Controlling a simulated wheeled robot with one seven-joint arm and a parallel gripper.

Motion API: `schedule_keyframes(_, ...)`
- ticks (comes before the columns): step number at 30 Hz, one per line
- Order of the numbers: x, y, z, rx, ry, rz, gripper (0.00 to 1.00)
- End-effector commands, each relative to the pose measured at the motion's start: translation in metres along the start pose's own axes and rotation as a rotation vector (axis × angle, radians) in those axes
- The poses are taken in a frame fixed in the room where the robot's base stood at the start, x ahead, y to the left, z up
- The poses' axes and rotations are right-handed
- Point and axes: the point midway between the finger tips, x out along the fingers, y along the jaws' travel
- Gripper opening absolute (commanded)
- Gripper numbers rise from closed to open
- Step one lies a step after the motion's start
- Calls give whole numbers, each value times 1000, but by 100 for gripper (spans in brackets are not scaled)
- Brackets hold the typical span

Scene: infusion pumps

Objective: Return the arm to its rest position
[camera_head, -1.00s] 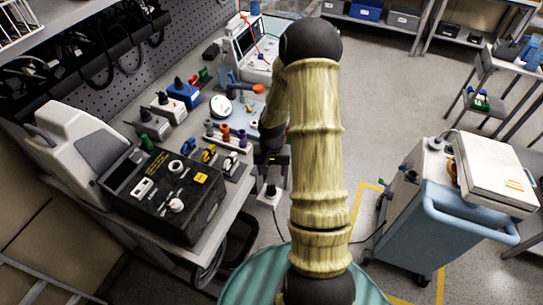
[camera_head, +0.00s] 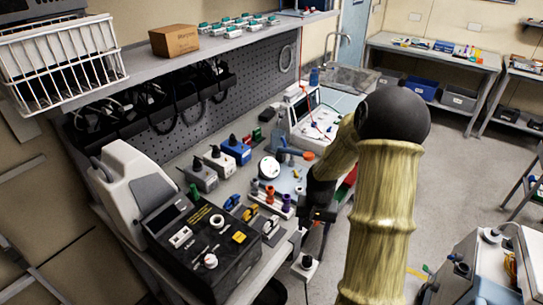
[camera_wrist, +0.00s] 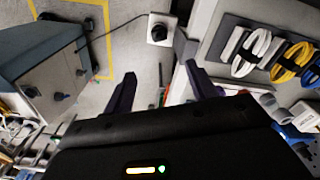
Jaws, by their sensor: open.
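My arm (camera_head: 384,215), pale wood-grained with a black joint, rises at the right of the centre in the head view. Its forearm bends down beside the front edge of the workbench (camera_head: 257,275). My gripper (camera_wrist: 161,76) points down in the wrist view, its two dark fingers spread with nothing between them. In the head view its dark body (camera_head: 318,214) is partly hidden and the fingertips are hard to make out. A white box with a dark round knob (camera_head: 305,266) is below it and apart from it.
A black control unit (camera_head: 205,250) and coiled cables (camera_wrist: 250,50) are on the bench beside my gripper. A wheeled cart (camera_head: 480,270) stands at the right. Open floor (camera_head: 450,170) lies behind my arm. A shelf with a wire rack (camera_head: 60,60) hangs above the bench.

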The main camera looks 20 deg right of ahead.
Motion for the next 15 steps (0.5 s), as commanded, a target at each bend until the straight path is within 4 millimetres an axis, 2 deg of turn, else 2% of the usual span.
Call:
schedule_keyframes(4,-4,-3,3,-13,5,2,57)
schedule_keyframes(8,-20,-14,17,-74,22,8,57)
schedule_keyframes(15,-70,-43,74,-269,86,9,57)
